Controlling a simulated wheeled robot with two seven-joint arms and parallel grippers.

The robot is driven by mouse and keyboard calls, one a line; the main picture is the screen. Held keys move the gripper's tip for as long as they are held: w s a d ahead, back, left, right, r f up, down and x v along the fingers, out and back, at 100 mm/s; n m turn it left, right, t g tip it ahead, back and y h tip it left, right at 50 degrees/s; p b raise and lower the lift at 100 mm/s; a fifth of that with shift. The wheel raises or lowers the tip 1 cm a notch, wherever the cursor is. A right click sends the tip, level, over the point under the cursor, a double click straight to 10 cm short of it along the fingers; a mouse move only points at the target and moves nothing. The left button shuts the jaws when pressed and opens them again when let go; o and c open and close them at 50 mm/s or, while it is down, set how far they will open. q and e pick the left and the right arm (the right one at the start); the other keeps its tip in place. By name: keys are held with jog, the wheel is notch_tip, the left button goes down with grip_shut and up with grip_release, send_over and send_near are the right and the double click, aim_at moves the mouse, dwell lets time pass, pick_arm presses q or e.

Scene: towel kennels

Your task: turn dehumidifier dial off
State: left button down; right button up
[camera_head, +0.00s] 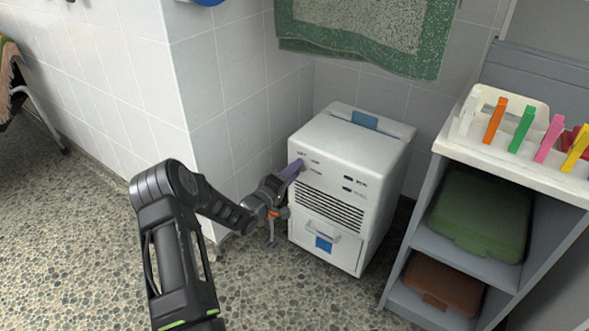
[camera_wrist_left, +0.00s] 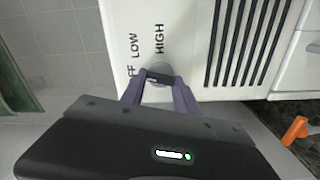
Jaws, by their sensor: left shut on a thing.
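The dehumidifier (camera_head: 384,205) is a white box standing on the floor in the tiled corner, with a vent grille and a blue-marked drawer on its front. My left gripper (camera_head: 299,164) reaches its upper left front in the head view. In the left wrist view, my left gripper (camera_wrist_left: 158,82) has its two purple fingers shut on the grey round dial (camera_wrist_left: 162,69). The labels LOW and HIGH show beside the dial, and the OFF label is partly hidden by a finger. The dial is hidden behind the gripper in the head view. My right gripper is out of view.
A grey shelf unit (camera_head: 412,243) stands at the right, holding a green case (camera_head: 480,215) and a brown case (camera_head: 443,284). A white rack with coloured clips is on top. A green-edged towel (camera_head: 433,50) hangs above.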

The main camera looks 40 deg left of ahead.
pick_arm(q)
jog(key=shift+n, duration=1.5)
jog(key=shift+f, duration=0.1)
jog(key=c, duration=0.9)
grip_release()
jog(key=shift+p, duration=0.3)
jog(key=s+p, duration=0.2)
jog(key=s, duration=0.5)
jog(key=shift+s, duration=0.4)
